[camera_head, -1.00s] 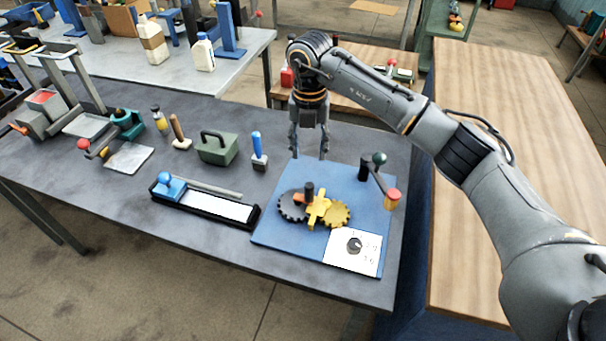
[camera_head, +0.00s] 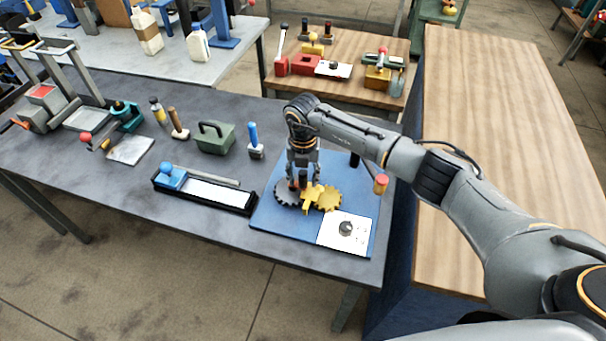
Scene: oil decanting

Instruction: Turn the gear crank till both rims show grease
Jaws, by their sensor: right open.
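The gear pair lies on a blue board (camera_head: 272,239) on the dark bench. The dark toothed gear (camera_head: 284,196) is on the left and the yellow gear (camera_head: 328,201) on the right, with a yellow bracket (camera_head: 308,199) between them. A short dark upright handle (camera_head: 303,179) stands over the dark gear; I take it to be the crank's. My right gripper (camera_head: 303,184) points down with its open fingers around or just beside this handle; contact cannot be told. Grease on the rims is too small to tell. My left gripper is out of view.
A white card (camera_head: 342,231) with a dark round knob lies at the board's front right. Left of the board are a black tray (camera_head: 240,208), a blue-handled tool (camera_head: 255,142) and a green box (camera_head: 215,140).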

